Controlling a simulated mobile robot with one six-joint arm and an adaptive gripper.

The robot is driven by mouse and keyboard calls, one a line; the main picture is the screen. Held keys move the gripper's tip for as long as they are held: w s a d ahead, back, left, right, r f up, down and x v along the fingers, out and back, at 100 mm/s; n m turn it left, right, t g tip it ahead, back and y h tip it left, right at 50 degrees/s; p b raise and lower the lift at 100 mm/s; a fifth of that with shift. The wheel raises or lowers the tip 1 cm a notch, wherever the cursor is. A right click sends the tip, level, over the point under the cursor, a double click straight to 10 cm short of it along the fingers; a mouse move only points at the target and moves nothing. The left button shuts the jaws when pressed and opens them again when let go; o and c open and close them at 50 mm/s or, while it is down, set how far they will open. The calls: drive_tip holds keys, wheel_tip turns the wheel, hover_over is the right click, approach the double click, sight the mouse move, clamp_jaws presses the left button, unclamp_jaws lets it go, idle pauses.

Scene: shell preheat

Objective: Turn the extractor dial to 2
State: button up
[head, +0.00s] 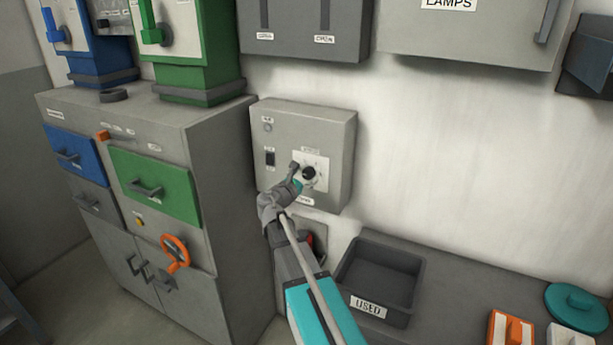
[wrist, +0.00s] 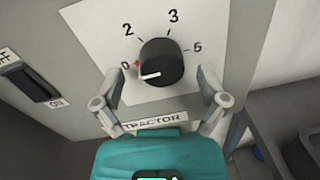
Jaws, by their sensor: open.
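The extractor dial (wrist: 161,63) is a round black knob on a white plate marked 0, 2, 3 and 5 in the wrist view. Its white line points left, close to the 0 and just below a small red mark. In the head view the dial (head: 309,173) sits on the front of a grey wall box (head: 340,135). My gripper (wrist: 157,72) is open, with one finger to the left and one to the right of the dial. The fingers look apart from the knob. In the head view my gripper (head: 297,175) partly covers the plate.
A black ON/OFF switch (wrist: 30,83) is left of the dial plate. A dark tray labelled USED (head: 381,277) stands on the counter below right. A grey cabinet (head: 215,200) with blue and green drawers is on the left.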

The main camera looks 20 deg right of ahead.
drive_tip(key=shift+w+d, duration=0.25)
drive_tip(key=shift+d, duration=0.15)
drive_tip(key=c, duration=1.1)
